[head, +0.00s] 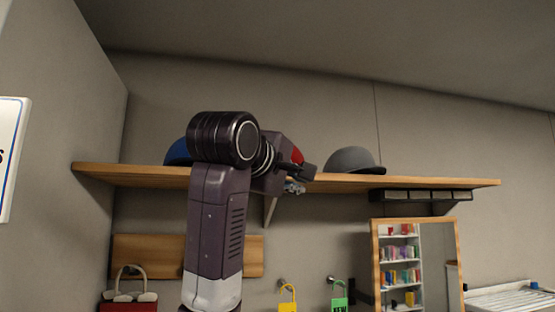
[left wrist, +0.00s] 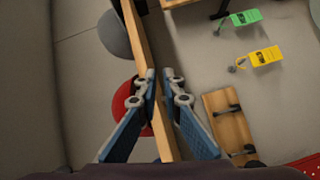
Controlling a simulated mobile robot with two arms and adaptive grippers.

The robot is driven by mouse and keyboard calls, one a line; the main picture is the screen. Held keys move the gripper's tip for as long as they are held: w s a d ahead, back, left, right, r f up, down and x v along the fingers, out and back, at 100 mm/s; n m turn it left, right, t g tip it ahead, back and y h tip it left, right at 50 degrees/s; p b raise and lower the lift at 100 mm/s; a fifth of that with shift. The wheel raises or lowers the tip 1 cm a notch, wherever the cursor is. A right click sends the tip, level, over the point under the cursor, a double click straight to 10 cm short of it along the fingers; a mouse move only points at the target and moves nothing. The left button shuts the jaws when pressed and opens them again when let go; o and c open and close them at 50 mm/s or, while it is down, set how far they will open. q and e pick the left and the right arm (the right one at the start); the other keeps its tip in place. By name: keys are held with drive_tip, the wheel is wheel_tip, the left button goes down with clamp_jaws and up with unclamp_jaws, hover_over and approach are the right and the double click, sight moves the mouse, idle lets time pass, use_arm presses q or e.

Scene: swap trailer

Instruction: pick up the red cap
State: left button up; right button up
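The red cap (head: 297,155) is on the wooden shelf, mostly hidden behind my left arm in the head view. In the left wrist view the red cap (left wrist: 124,96) shows as a dome, partly covered by a finger. My left gripper (head: 293,187) is in front of the shelf edge, near the cap. In the left wrist view my left gripper (left wrist: 160,75) has a narrow gap between its fingertips, with the shelf edge visible between them. It holds nothing, and I cannot tell if it touches the shelf. My right gripper is not in view.
The shelf (head: 420,183) also bears a blue cap (head: 178,153) on the left and a grey cap (head: 353,160) on the right.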

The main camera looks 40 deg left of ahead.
sight(293, 163)
use_arm(q)
drive_tip(key=s+a+r+n, duration=0.1)
drive_tip(key=s+r, duration=0.3)
drive_tip(key=r, duration=0.1)
drive_tip(key=shift+t, duration=0.4)
drive_tip(key=p+x, duration=0.1)
drive_tip(key=x, duration=0.1)
drive_tip(key=p+x, duration=0.2)
drive_tip(key=x, duration=0.1)
drive_tip(key=p+x, duration=0.2)
drive_tip(key=shift+w+a+r, duration=0.1)
drive_tip(key=shift+w+a, duration=0.05)
drive_tip(key=shift+a, duration=0.3)
drive_tip(key=shift+d, duration=0.1)
clamp_jaws()
drive_tip(key=shift+r, duration=0.1)
